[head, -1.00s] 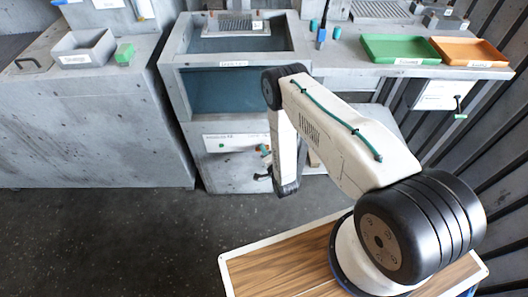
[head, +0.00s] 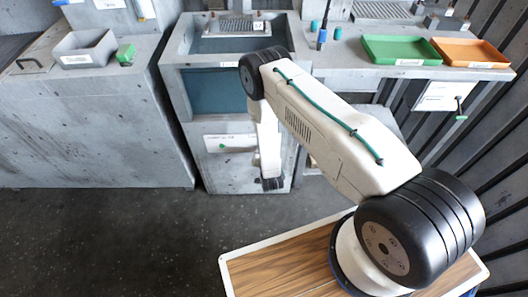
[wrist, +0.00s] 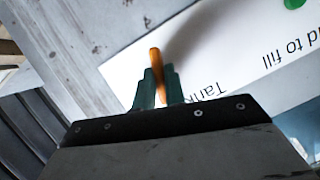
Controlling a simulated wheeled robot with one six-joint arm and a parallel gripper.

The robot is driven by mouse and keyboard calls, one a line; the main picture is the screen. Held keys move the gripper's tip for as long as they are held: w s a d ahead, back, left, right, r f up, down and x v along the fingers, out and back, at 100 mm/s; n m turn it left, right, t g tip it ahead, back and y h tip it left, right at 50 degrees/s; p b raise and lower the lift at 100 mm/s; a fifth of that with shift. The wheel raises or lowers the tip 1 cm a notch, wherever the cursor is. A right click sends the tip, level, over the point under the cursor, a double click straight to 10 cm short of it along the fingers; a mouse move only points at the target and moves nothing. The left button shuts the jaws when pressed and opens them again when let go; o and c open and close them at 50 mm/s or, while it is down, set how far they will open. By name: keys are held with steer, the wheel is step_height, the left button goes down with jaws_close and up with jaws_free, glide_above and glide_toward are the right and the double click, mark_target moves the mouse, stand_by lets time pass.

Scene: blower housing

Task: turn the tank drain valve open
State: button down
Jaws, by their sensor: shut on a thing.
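In the wrist view an orange lever handle (wrist: 154,58) stands between the two teal fingers of my gripper (wrist: 158,84), which are shut on it. The lower part of the lever is hidden by the fingers. Behind it is a white label (wrist: 240,50), partly readable as "Tank" and "to fill", with a green dot. In the head view the grey tank (head: 178,85) with a dark blue-green front window (head: 215,92) stands at the back. My forearm hangs in front of its lower cabinet and hides the valve and my gripper's fingers.
A label plate (head: 230,142) with a green spot is on the cabinet front. A green tray (head: 400,62) and an orange tray (head: 470,65) sit on the right bench. A grey bin (head: 85,55) and green block (head: 125,54) stand on the left bench. The floor at left is clear.

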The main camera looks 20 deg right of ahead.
steer(key=shift+a+n+g+h, duration=0.1)
steer(key=shift+n+g+h, duration=0.3)
steer(key=shift+n+h, duration=0.5)
steer(key=shift+n, duration=0.4)
steer(key=c, duration=1.5)
jaws_free()
steer(key=shift+o, duration=0.2)
steer(key=v, duration=0.7)
steer(key=shift+s+r, duration=0.15)
steer(key=shift+s, duration=0.2)
steer(key=shift+a, duration=0.1)
